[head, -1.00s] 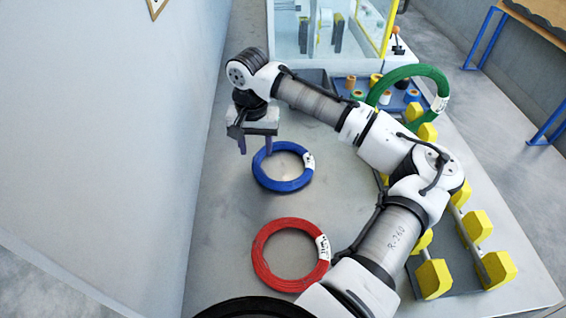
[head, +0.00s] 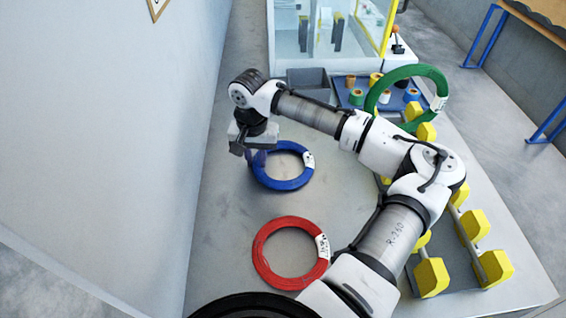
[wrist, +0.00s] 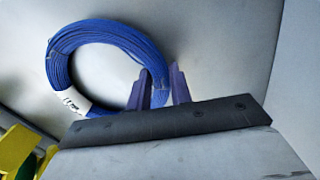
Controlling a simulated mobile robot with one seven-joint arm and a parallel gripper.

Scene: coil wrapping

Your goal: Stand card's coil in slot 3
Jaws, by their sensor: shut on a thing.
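A blue coil (head: 290,184) with a white label lies flat on the table. My gripper (head: 257,160) is low at its left rim. In the wrist view my gripper's fingers (wrist: 162,82) are shut on the rim of the blue coil (wrist: 100,32). A red coil (head: 262,262) with a white label lies flat nearer to me. A green coil (head: 437,76) stands upright at the far end of the rack. The rack has yellow blocks (head: 432,277) along two rows, partly hidden by my arm. The slot numbers cannot be read.
A blue tray (head: 345,98) with several tape rolls and a grey bin (head: 306,82) stand at the back. Behind them is a glass-sided machine (head: 320,30) with a yellow frame. A wall runs along the left. The table between the coils and the wall is clear.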

